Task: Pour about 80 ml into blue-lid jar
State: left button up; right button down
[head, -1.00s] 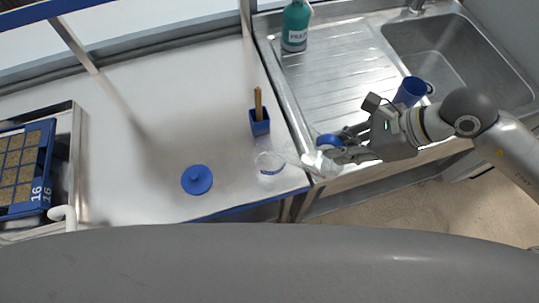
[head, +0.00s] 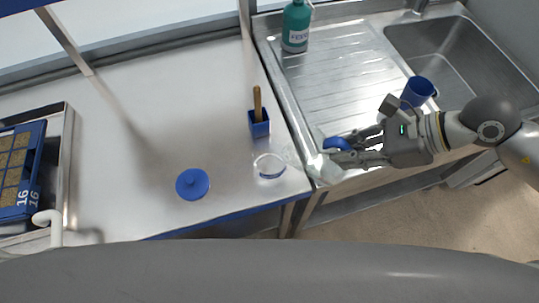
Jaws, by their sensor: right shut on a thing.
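The open clear jar (head: 269,167) with a blue band stands upright on the steel counter near its front right corner. Its round blue lid (head: 193,184) lies on the counter to the left of it. My right gripper (head: 352,151) is shut on a clear vessel (head: 326,168) with a blue part (head: 337,144), right of the jar and over the front left edge of the sink unit. The vessel looks tilted; its contents cannot be made out. No stream into the jar shows. My left gripper is out of view.
A blue holder (head: 259,126) with a wooden-handled tool stands behind the jar. A teal bottle (head: 295,27) and a blue mug (head: 418,91) stand on the sink unit. A blue seed tray (head: 32,190) is at the far left. The counter's middle is clear.

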jog(key=shift+s+d+f+y+b, duration=0.1)
jog(key=shift+d+f+y+b, duration=0.25)
jog(key=shift+b, duration=0.6)
jog(key=shift+d+f+y+b, duration=0.1)
jog(key=shift+f+y+b, duration=0.1)
jog(key=shift+f+b, duration=0.55)
jog(key=shift+s+d+f+y+b, duration=0.15)
jog(key=shift+f+y+b, duration=0.1)
jog(key=shift+b, duration=0.9)
jog(key=shift+r+p, duration=0.35)
jog(key=shift+p, duration=0.05)
jog(key=shift+d+f, duration=0.15)
jog(key=shift+d+f+y, duration=0.1)
jog(key=shift+f+y, duration=0.05)
jog(key=shift+y, duration=0.15)
jog(key=shift+d+t, duration=0.1)
jog(key=shift+t, duration=0.2)
jog(key=shift+d+y+p, duration=0.2)
jog(key=shift+y+p, duration=0.1)
jog(key=shift+p, duration=0.65)
jog(key=s+d+f+t+y+b, duration=0.1)
jog(key=d+f+y+b, duration=0.3)
jog(key=b, duration=0.4)
jog(key=shift+d+f+y+b, duration=0.15)
jog(key=shift+f+y+b, duration=0.25)
jog(key=shift+f+y, duration=0.5)
